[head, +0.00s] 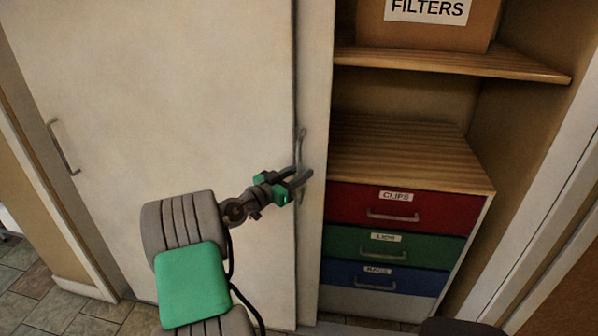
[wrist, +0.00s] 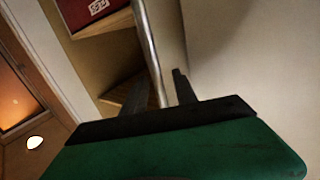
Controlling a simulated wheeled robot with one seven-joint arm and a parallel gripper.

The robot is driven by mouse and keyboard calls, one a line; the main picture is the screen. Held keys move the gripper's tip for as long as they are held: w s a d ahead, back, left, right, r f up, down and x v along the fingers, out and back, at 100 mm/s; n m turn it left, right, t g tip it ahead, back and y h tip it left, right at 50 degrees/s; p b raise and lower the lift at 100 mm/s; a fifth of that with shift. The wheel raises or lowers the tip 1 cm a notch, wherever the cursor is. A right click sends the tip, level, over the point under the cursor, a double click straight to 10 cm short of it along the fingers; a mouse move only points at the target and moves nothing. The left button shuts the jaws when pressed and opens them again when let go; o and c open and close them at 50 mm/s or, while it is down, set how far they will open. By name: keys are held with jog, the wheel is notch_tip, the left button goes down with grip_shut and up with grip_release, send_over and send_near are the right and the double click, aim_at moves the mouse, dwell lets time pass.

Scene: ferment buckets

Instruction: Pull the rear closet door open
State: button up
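The closet has two pale doors. A broad front door panel (head: 170,110) with a bar handle (head: 64,147) fills the left. A narrow strip of the rear door (head: 315,80) shows at its right edge, the rest hidden behind the front panel. The rear door's upright metal handle (head: 301,146) also shows in the wrist view (wrist: 149,45). My gripper (head: 303,178) is at the lower part of this handle. In the wrist view my gripper's dark fingers (wrist: 160,90) stand apart, one each side of the bar, with a gap visible on the right.
The closet's right part is uncovered. It has a wooden shelf (head: 450,62) with a FILTERS box (head: 430,30), above a cabinet with red (head: 400,207), green (head: 390,246) and blue (head: 380,278) drawers. A pale frame (head: 545,190) bounds the right side.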

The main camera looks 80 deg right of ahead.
jog(key=shift+c, duration=0.4)
grip_shut()
dwell(0.9)
